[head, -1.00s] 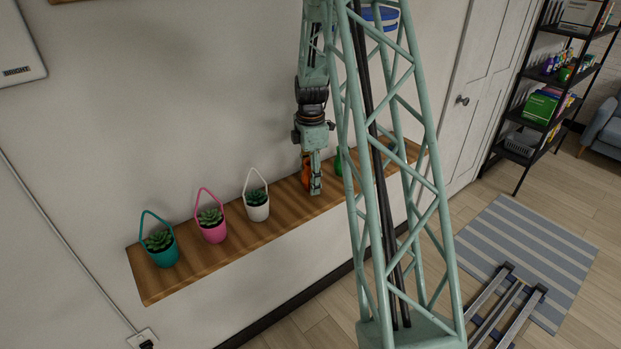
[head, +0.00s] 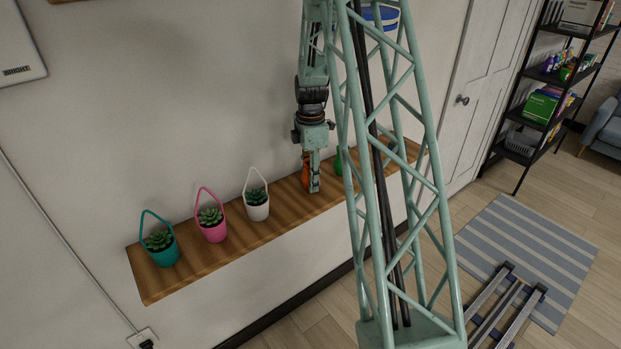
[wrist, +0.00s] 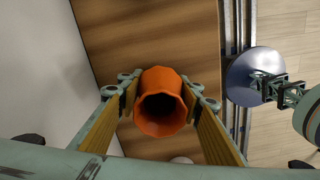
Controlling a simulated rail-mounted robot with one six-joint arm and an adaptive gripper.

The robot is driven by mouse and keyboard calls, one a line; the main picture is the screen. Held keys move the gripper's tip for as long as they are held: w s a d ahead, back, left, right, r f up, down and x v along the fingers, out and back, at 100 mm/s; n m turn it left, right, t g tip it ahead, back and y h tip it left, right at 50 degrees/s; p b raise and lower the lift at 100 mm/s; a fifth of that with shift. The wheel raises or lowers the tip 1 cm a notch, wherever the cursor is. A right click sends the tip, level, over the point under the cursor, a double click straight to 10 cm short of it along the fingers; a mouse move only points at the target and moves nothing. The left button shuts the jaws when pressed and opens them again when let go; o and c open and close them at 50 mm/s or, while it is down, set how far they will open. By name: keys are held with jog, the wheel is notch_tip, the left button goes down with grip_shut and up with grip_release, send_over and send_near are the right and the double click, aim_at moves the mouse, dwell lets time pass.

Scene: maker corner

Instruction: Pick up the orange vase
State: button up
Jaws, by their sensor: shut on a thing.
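The orange vase (wrist: 161,101) stands on the wooden shelf (wrist: 150,30), its open mouth facing the wrist camera. My gripper (wrist: 161,108) is around it, with one finger against each side. In the head view my gripper (head: 311,188) points down at the shelf and hides most of the vase; a strip of orange vase (head: 305,172) shows at its left. I cannot tell whether the vase's base touches the shelf.
Teal (head: 164,251), pink (head: 213,229) and white (head: 257,209) pots with plants stand to the left on the shelf. A green object (head: 338,163) is close at the right, partly behind my column. The wall is close behind.

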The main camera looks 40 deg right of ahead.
jog(key=shift+r, duration=0.1)
jog(key=shift+r, duration=1.75)
jog(key=s+a+r+b, duration=0.1)
jog(key=s+a, duration=0.3)
jog(key=s, duration=1.1)
jog(key=shift+s+r, duration=0.15)
jog(key=shift+s, duration=0.15)
